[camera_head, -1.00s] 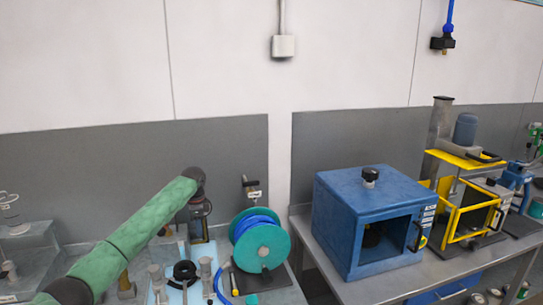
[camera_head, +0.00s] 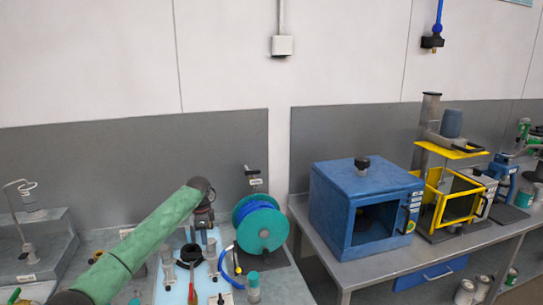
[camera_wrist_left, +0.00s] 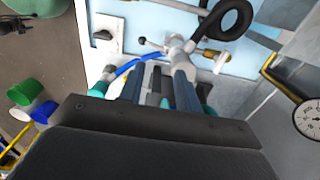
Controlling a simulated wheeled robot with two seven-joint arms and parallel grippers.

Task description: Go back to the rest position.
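My left arm, in a green sleeve, reaches in from the lower left of the head view. Its dark wrist hangs over the left bench, with my left gripper (camera_head: 204,222) pointing down above a pale blue mat (camera_head: 176,293). In the left wrist view, the two fingers of the left gripper (camera_wrist_left: 160,82) stand apart with a gap between them, and I see nothing held. The fingertips lie in front of a pale fitting with a black hose (camera_wrist_left: 228,22); whether they touch it I cannot tell. My right gripper is in neither view.
A teal and blue hose reel (camera_head: 260,228) stands right of the mat. A blue box oven (camera_head: 362,210) and a yellow-guarded machine (camera_head: 448,205) stand on the right bench (camera_head: 325,258). A gap separates the benches.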

